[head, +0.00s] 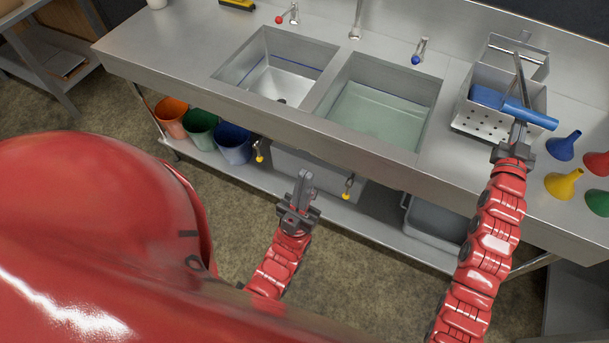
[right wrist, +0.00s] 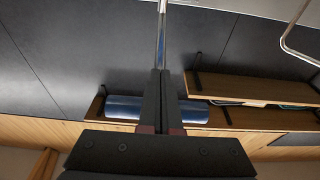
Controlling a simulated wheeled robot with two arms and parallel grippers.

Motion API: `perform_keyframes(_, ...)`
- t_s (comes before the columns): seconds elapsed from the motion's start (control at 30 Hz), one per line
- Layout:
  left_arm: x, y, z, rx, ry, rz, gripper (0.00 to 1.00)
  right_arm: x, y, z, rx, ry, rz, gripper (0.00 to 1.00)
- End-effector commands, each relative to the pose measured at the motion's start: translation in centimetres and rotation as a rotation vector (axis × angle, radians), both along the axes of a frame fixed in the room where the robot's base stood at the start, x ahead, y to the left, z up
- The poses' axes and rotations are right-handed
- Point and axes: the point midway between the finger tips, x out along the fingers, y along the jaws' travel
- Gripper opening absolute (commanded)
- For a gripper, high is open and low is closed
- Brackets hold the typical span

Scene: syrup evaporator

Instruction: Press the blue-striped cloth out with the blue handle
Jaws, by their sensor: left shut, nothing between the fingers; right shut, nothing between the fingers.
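The blue handle (head: 540,119) is a bar at the end of a metal lever on the press (head: 541,98) at the counter's right. No blue-striped cloth is clearly visible. My right gripper (head: 518,132) is shut and empty, close at the handle's near side; contact is unclear. My left gripper (head: 304,178) is shut and empty, low in front of the counter.
Two sinks, left (head: 262,82) and right with water (head: 375,112), sit left of the press. Blue (head: 563,146), yellow (head: 563,184), red and green funnels stand to its right. Coloured buckets (head: 201,127) and grey tubs fill the lower shelf.

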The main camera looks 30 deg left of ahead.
Motion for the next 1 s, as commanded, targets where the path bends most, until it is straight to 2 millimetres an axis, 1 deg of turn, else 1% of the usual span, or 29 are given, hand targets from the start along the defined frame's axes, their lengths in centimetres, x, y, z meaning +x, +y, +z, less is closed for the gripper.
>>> perform_keyframes(0.17,0.0,0.0,0.2,0.0,0.0,0.0,0.0,0.3,0.0,1.5,0.0,-0.004,0.0,0.0)
perform_keyframes(0.3,0.0,0.0,0.5,0.0,0.0,0.0,0.0,0.8,0.0,3.8,0.001,-0.009,-0.001,0.0)
perform_keyframes(0.6,0.0,0.0,0.7,0.0,0.0,0.0,0.0,1.9,0.1,8.3,0.0,-0.009,0.0,0.0)
perform_keyframes(0.7,0.0,0.0,0.7,0.0,0.0,0.0,0.0,2.1,0.1,8.9,0.001,-0.008,0.0,0.0)
perform_keyframes(1.0,0.0,0.0,0.6,0.0,0.0,0.0,0.0,2.1,0.1,8.8,0.0,-0.004,0.0,0.0)
